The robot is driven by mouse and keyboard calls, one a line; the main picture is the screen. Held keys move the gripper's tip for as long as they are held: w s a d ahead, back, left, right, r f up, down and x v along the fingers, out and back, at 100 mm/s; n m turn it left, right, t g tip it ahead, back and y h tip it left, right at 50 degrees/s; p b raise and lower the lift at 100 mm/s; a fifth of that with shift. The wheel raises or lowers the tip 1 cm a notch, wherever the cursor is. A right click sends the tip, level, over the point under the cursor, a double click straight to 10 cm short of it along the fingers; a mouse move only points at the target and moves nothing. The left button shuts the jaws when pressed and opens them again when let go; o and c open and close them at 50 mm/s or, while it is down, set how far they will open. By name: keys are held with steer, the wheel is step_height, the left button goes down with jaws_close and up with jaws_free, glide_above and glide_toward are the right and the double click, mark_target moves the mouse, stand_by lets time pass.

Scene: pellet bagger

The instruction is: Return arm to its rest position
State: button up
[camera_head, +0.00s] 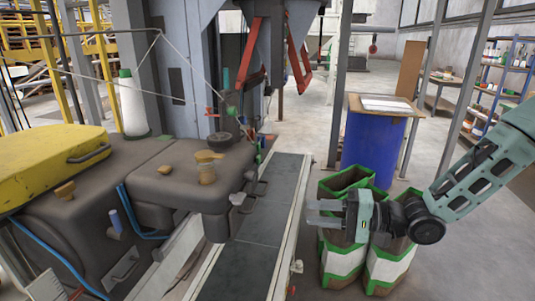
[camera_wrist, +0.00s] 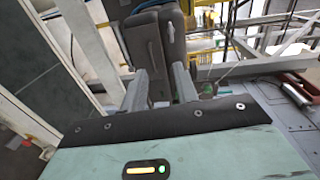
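The dark conveyor belt (camera_head: 255,230) runs beside the bags. A brown-grey machine with a yellow cover (camera_head: 45,165) fills the left. A blue drum (camera_head: 372,145) stands behind the bags. A shelf rack (camera_head: 500,80) is at the far right.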

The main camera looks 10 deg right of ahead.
steer(key=s+a+f+n+g+h, duration=0.1)
steer(key=s+a+f+n+h, duration=0.1)
steer(key=a+f+n+h, duration=0.35)
steer(key=s+d+r+n+g+h, duration=0.1)
steer(key=s+r+n+g+h, duration=0.1)
steer(key=s, duration=0.9)
steer(key=s+d+r+n+g+h, duration=0.1)
steer(key=s+r+n+g+h, duration=0.2)
steer(key=s, duration=0.9)
step_height(320, 180, up, 3)
steer(key=n+h, duration=0.1)
steer(key=h, duration=0.3)
steer(key=shift+d+h, duration=0.35)
steer(key=shift+s+r, duration=0.1)
